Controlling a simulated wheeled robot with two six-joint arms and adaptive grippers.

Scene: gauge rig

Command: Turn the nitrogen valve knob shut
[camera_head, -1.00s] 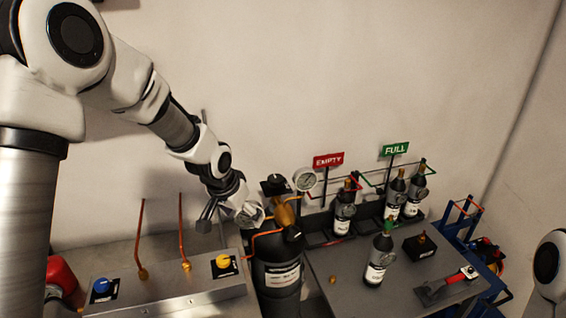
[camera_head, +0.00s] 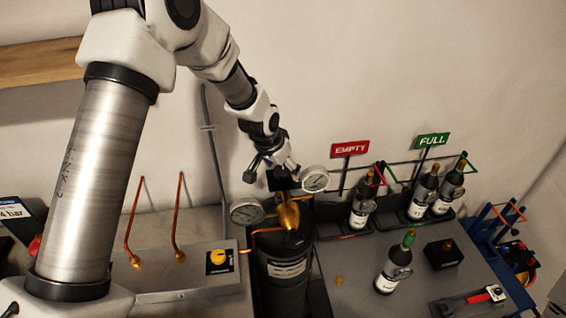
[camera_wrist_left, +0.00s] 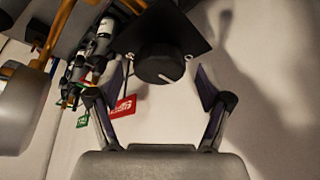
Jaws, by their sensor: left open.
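A round black knob (camera_wrist_left: 160,66) with a white pointer line sits on a black square plate (camera_wrist_left: 190,25) in the left wrist view. In the head view the black plate (camera_head: 282,181) shows above the brass regulator (camera_head: 289,212) on the dark cylinder (camera_head: 283,268), partly behind my gripper. My left gripper (camera_head: 274,166) is open over it. In the left wrist view its fingers (camera_wrist_left: 160,78) stand on either side of the knob, with a visible gap each side. No nitrogen label is legible. My right gripper is out of view.
Two dial gauges (camera_head: 315,179) (camera_head: 247,211) flank the regulator. A yellow knob (camera_head: 218,257) is on the metal panel at left. Small bottles (camera_head: 393,264), a black box (camera_head: 442,254) and a red-handled tool (camera_head: 470,301) are at right, with EMPTY (camera_head: 350,148) and FULL (camera_head: 432,140) signs behind.

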